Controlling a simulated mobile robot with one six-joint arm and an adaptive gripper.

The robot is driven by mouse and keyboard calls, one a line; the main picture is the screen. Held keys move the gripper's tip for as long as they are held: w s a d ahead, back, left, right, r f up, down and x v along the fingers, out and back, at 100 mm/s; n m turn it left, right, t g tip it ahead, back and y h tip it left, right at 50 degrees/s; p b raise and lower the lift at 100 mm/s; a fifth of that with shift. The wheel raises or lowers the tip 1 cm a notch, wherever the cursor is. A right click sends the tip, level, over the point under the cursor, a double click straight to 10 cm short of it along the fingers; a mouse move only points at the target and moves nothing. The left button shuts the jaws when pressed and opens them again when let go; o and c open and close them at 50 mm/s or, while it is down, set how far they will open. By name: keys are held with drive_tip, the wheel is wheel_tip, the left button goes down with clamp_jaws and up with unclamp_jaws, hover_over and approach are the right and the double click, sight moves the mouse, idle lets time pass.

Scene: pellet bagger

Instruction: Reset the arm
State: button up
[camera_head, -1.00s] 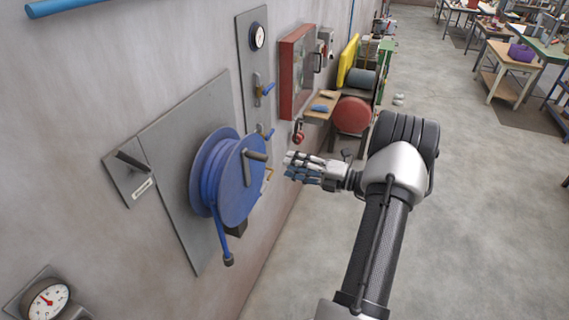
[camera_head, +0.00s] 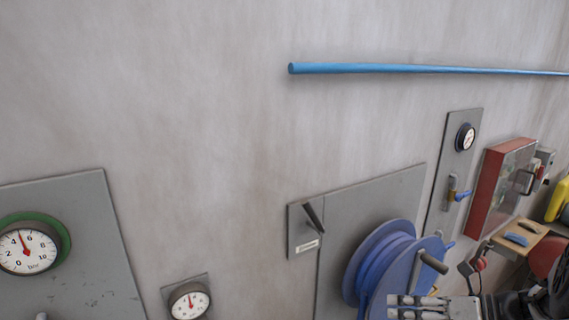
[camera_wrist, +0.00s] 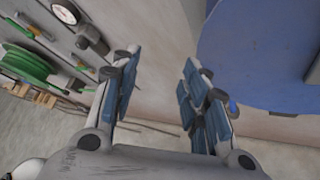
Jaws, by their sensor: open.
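My gripper (camera_head: 432,307) is at the bottom right of the head view, in front of the lower part of the blue hose reel (camera_head: 378,262). Only part of it and a dark piece of my arm show there. In the wrist view my gripper (camera_wrist: 158,85) has its two blue-padded fingers spread apart with nothing between them. The round blue side of the reel (camera_wrist: 262,50) fills the upper right of the wrist view, beside the right finger. I cannot tell whether the finger touches it.
A lever plate (camera_head: 303,230) is left of the reel. Gauges (camera_head: 27,250) and (camera_head: 189,303) a smaller gauge sit on the left wall. A blue pipe (camera_head: 420,68) runs above. A red cabinet (camera_head: 490,190) is at right. A green hose reel (camera_wrist: 28,62) shows in the wrist view.

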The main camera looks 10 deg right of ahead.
drive_tip(key=s+a+f+n+g+h+b, duration=0.25)
drive_tip(key=s+a+n+b, duration=0.2)
drive_tip(key=a+n, duration=0.35)
drive_tip(key=s+a+f+n+g+h+b, duration=0.1)
drive_tip(key=s+a+f+n+g+b, duration=0.35)
drive_tip(key=a+n, duration=0.25)
drive_tip(key=s+a+f+n+t+h+b, duration=0.3)
drive_tip(key=s+f+n+h+b, duration=0.4)
drive_tip(key=s+n+b, duration=0.5)
drive_tip(key=a+f+n, duration=0.1)
drive_tip(key=n, duration=0.6)
drive_tip(key=shift+a+t, duration=0.15)
drive_tip(key=shift+t, duration=0.15)
